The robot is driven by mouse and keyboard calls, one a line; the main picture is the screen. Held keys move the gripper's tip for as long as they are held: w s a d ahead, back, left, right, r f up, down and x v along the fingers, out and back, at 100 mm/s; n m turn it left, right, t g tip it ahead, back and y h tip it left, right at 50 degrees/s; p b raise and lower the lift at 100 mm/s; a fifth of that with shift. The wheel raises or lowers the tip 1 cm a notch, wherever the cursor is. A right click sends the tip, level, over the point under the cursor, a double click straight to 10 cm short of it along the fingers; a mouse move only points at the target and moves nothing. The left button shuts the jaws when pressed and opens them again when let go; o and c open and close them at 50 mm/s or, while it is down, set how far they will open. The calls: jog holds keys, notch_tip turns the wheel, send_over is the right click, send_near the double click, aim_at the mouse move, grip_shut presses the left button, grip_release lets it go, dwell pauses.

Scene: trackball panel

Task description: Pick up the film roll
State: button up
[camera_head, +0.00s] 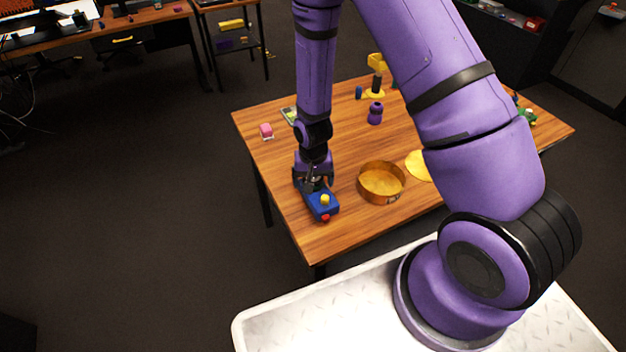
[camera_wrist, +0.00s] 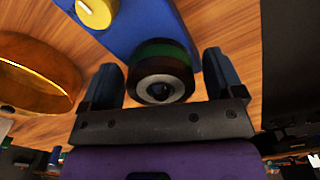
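The film roll (camera_wrist: 162,70) is a short dark cylinder with a green band and a silver ring around a dark hole at its near end. In the wrist view it lies between the two fingers of my gripper (camera_wrist: 164,78), up against or on the blue panel (camera_wrist: 150,22). The fingers are apart, one on each side of the roll, with a narrow gap showing at the right. In the head view my gripper (camera_head: 314,182) is low over the table, at the far end of the blue panel (camera_head: 316,197); the roll is mostly hidden there.
The panel carries a yellow knob (camera_head: 325,199) and a red ball (camera_head: 325,217). A round amber dish (camera_head: 381,196) stands to the right on the wooden table (camera_head: 350,232).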

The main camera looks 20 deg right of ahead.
jog(key=c, duration=0.9)
jog(key=shift+r, duration=0.15)
